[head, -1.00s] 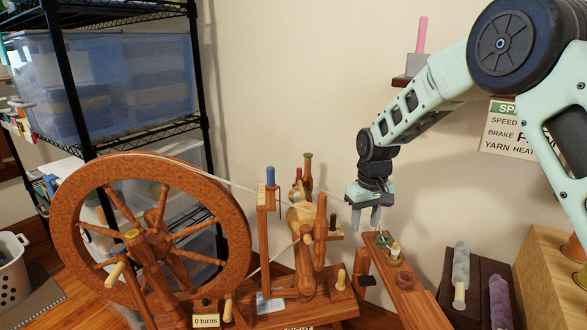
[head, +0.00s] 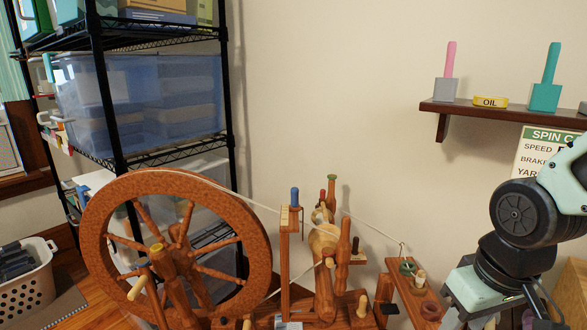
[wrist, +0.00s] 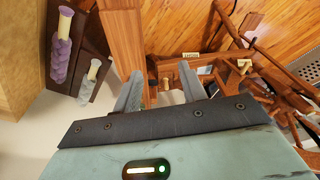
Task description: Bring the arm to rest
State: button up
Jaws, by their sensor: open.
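My gripper (head: 490,298) hangs at the lower right of the head view, pointing down, with its fingertips cut off or hidden at the bottom edge. In the wrist view my gripper (wrist: 160,84) shows two grey fingers spread apart with nothing between them. It is apart from the wooden spinning wheel (head: 96,245), which stands to its left in the head view. A strand runs from the wheel's flyer area to a hook on a small wooden stand (head: 396,270), left of my gripper.
A wall shelf (head: 470,108) holds a yellow OIL tin (head: 490,102) and handled tools. A sign (head: 545,150) hangs below it. A black wire rack (head: 228,100) stands left. Purple (wrist: 60,60) and cream (wrist: 90,80) rolls lie on a dark board in the wrist view.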

jog(key=s+a+r+n+g, duration=0.2)
jog(key=s+a+n, duration=0.3)
jog(key=s+a, duration=0.6)
notch_tip(320, 180, up, 18)
jog(key=p, duration=1.8)
jog(key=shift+w+d+f, duration=0.15)
jog(key=shift+w+f, duration=0.1)
